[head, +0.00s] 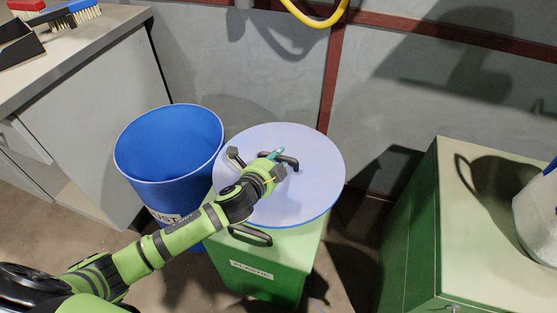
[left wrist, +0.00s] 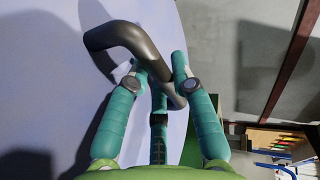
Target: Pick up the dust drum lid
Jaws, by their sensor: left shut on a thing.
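The dust drum lid (head: 312,190) is a round, pale blue disc with a dark bar handle (head: 290,162). It is over the top of the green bin (head: 262,268) marked PLASTIC; I cannot tell whether it touches the bin. My left gripper (head: 278,156) is shut on the handle. In the left wrist view, the teal fingers of the gripper (left wrist: 163,78) close around one end of the dark handle (left wrist: 125,38), with the pale lid face (left wrist: 45,60) behind. The blue dust drum (head: 165,180) stands open to the left, its label partly hidden by my arm. My right gripper is out of view.
A grey workbench (head: 95,75) with brushes (head: 75,12) stands at the upper left. A green cabinet (head: 455,240) stands at the right with a pale container (head: 538,215) on it. The wall with a yellow hose (head: 318,18) is behind. Floor shows between bin and cabinet.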

